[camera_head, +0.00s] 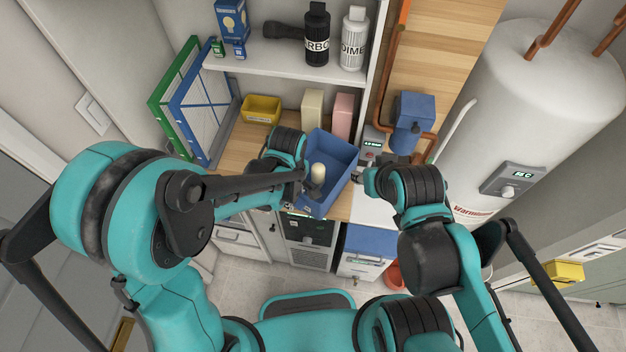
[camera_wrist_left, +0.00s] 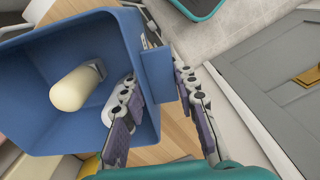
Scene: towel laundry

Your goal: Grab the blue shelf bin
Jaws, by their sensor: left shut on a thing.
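The blue shelf bin (camera_head: 339,154) is open-topped and sits at the middle of the head view, at the front of the wooden counter. It holds a cream cylinder (camera_head: 318,170) with a grey end, lying inside in the left wrist view (camera_wrist_left: 77,88). My left gripper (camera_head: 303,184) is at the bin's left wall. In the left wrist view, the gripper (camera_wrist_left: 157,84) has one finger inside the blue bin (camera_wrist_left: 108,37) and one outside, shut on its wall. My right gripper (camera_head: 368,172) is close to the bin's right side; its fingers are too small to read.
A yellow bin (camera_head: 261,109) and cream and pink boxes (camera_head: 343,114) stand behind. Framed filters (camera_head: 196,118) lean at left. Bottles (camera_head: 354,38) stand on the upper shelf. A blue pipe device (camera_head: 411,118) and water heater (camera_head: 530,100) crowd the right. Floor shows below the counter.

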